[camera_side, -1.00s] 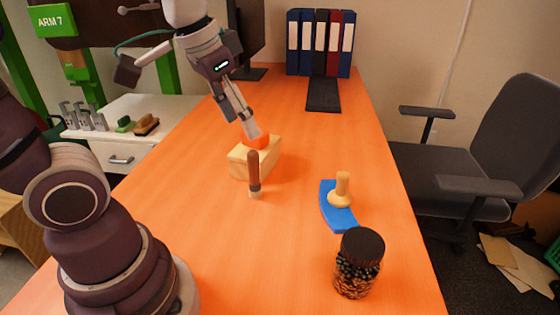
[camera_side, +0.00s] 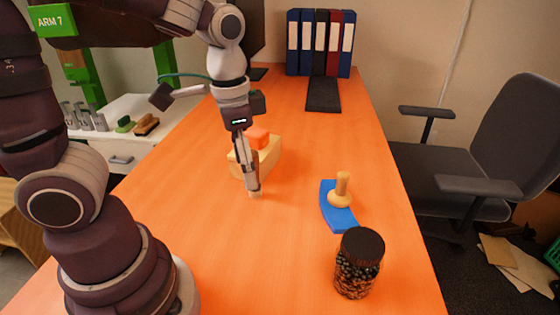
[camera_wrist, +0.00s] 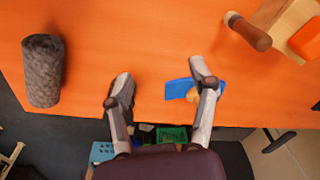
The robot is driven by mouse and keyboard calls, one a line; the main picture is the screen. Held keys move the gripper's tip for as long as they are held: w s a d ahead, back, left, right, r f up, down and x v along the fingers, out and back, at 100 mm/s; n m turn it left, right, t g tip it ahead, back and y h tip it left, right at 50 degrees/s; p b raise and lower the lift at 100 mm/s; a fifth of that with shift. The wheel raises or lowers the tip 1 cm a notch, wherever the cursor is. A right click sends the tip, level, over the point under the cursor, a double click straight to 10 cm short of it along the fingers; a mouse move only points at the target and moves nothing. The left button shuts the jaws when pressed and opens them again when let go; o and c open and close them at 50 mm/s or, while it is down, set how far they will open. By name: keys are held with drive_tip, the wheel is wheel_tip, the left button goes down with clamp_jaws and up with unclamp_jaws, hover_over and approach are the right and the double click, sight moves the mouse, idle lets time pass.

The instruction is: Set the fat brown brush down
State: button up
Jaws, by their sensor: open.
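The brown brush shows in the wrist view (camera_wrist: 250,33) as a thick brown handle with a pale end, at the upper right beside the wooden block. My gripper (camera_side: 251,184) is in front of the brush in the side view, pointing down. In the wrist view my gripper (camera_wrist: 162,80) has its two fingers spread with nothing between them; the brush lies outside them, past the right finger.
A wooden block (camera_side: 268,160) with an orange piece (camera_side: 257,137) stands behind the brush. A blue curved piece (camera_side: 337,218) with a pale wooden knob (camera_side: 341,189) sits to the right. A dark-lidded jar (camera_side: 357,265) stands at the front right.

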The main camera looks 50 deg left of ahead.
sight(256, 164)
drive_tip(key=w+a+f+m+y, duration=0.1)
drive_tip(key=w+f+m+y, duration=0.1)
drive_tip(key=w+m+y, duration=0.1)
drive_tip(key=w+a+f+m+y, duration=0.2)
drive_tip(key=w+f+m+y, duration=0.1)
drive_tip(key=m+y, duration=0.3)
drive_tip(key=w+a+f+m+g+y, duration=0.1)
drive_tip(key=w+a+f+m+y, duration=0.1)
drive_tip(key=m+y, duration=0.3)
drive_tip(key=shift+w+a+f, duration=0.15)
drive_tip(key=shift+w+f, duration=0.3)
drive_tip(key=shift+f, duration=0.3)
drive_tip(key=x, duration=0.6)
drive_tip(key=shift+s+a+r, duration=0.25)
drive_tip(key=shift+a, duration=0.25)
clamp_jaws()
